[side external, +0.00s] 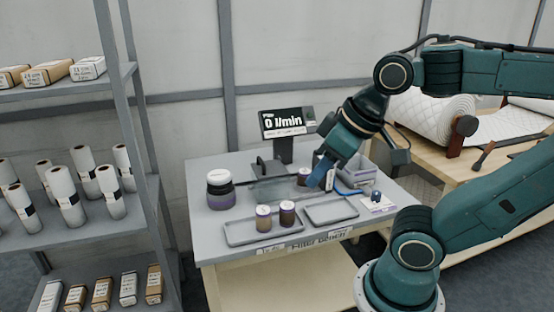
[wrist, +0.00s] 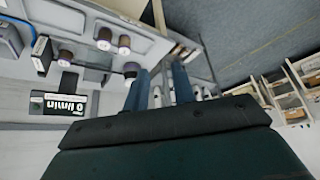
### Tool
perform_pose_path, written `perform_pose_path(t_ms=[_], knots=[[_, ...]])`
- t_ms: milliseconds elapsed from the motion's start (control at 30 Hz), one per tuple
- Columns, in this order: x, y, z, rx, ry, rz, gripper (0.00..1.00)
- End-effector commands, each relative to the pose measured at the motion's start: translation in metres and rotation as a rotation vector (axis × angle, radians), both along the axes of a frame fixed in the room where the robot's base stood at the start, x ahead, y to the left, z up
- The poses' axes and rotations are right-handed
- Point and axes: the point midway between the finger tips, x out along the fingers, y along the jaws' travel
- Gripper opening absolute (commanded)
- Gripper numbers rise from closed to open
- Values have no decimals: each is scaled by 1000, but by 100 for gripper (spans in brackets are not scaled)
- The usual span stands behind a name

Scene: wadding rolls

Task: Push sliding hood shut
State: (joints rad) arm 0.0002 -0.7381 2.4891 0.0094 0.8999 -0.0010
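What looks like the sliding hood is a clear, faint panel (side external: 268,190) on the bench, beside a dark upright fitting (side external: 268,170). Its edges are hard to make out, and I cannot tell how far it is open. In the wrist view a greyish see-through patch (wrist: 97,62) may be the same hood. My gripper (side external: 322,180) is low over the bench, to the right of the hood and close to a brown jar (side external: 304,176). In the wrist view the two blue fingers of my gripper (wrist: 160,88) stand apart with nothing held between them.
The display (side external: 288,122) reads 0 l/min. A large jar (side external: 220,190) stands left. Two small jars, one here (side external: 263,218), are at the left tray (side external: 240,240); the right tray (side external: 330,213) looks empty. A grey bin (side external: 358,170) is behind my gripper. Shelves (side external: 75,230) stand left.

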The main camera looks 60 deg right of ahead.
Motion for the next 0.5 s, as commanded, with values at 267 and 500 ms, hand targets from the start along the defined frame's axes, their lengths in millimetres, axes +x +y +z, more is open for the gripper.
perform_pose_path(t_ms=[267,500], knots=[[33,-16,17,-21,21,-78,0],[82,-42,35,-53,49,-197,0]])
